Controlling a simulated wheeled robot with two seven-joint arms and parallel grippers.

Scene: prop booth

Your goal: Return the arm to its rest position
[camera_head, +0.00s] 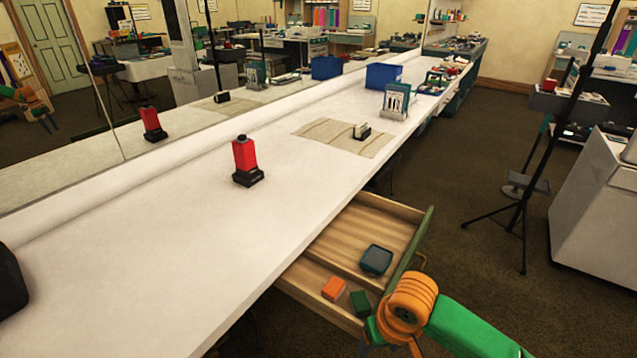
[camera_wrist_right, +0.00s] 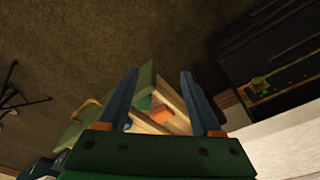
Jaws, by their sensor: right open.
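My right arm (camera_head: 455,325), green with an orange joint, comes in from the lower right in the head view. It is beside the open drawer's green front, and its gripper is mostly hidden there. In the right wrist view my right gripper (camera_wrist_right: 160,73) shows two blue fingers spread apart with nothing held between them. The wooden drawer (camera_head: 345,240) lies beyond the fingers, with an orange block (camera_wrist_right: 161,112) seen between them. My left gripper is in neither view.
The drawer holds a dark teal box (camera_head: 376,259), an orange block (camera_head: 333,288) and a green block (camera_head: 360,303). A red and black device (camera_head: 245,160) stands on the long white counter (camera_head: 180,250). A black tripod (camera_head: 524,200) stands at right. Carpet between is clear.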

